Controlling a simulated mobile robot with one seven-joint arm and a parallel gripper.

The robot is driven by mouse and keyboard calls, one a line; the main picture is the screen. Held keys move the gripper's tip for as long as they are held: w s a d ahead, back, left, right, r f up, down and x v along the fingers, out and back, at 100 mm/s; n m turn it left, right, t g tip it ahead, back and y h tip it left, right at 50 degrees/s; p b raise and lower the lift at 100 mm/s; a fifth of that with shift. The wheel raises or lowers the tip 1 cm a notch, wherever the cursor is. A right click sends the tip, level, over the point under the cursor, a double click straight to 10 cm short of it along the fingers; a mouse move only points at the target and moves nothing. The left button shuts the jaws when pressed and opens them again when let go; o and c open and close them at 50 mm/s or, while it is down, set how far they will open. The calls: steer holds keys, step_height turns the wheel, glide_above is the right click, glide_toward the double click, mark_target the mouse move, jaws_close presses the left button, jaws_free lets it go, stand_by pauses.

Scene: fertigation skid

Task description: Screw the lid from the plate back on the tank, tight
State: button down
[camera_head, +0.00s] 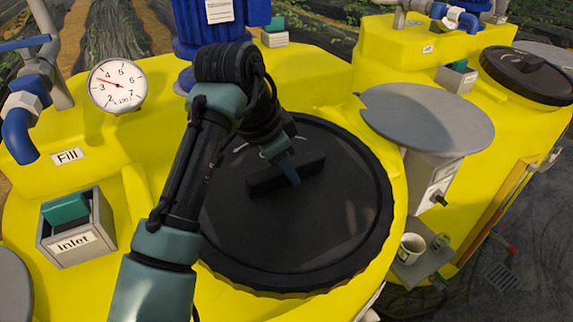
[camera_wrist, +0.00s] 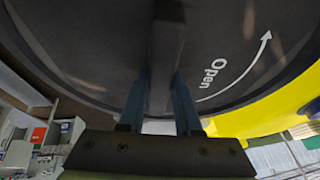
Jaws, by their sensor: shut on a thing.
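The black round lid (camera_head: 340,225) lies on top of the near yellow tank (camera_head: 330,90), covering its opening. A raised bar handle (camera_head: 262,180) crosses the lid's middle. My gripper (camera_head: 290,172) is shut on this handle, with blue fingers on either side of it. In the wrist view the fingers (camera_wrist: 160,95) flank the handle (camera_wrist: 166,45), and the lid (camera_wrist: 90,45) fills the upper part, with a white "Open" and a curved arrow. I cannot tell how tightly the lid is seated. The round grey plate (camera_head: 428,117) right of the tank is empty.
A pressure gauge (camera_head: 117,85), a blue pipe elbow (camera_head: 20,135) and a box marked Inlet (camera_head: 76,228) stand left of the lid. A blue motor (camera_head: 215,25) rises behind my arm. A second yellow tank with a black lid (camera_head: 530,72) is at the right. A cup (camera_head: 411,247) sits on a small shelf.

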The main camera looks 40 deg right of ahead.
steer(key=shift+w+f, duration=0.15)
steer(key=shift+f, duration=0.7)
stand_by(0.6)
stand_by(0.9)
steer(key=c, duration=0.5)
jaws_free()
steer(key=shift+o, duration=0.7)
steer(key=shift+f, duration=0.2)
steer(key=shift+o, duration=0.8)
steer(key=shift+r, duration=0.1)
steer(key=c, duration=1.4)
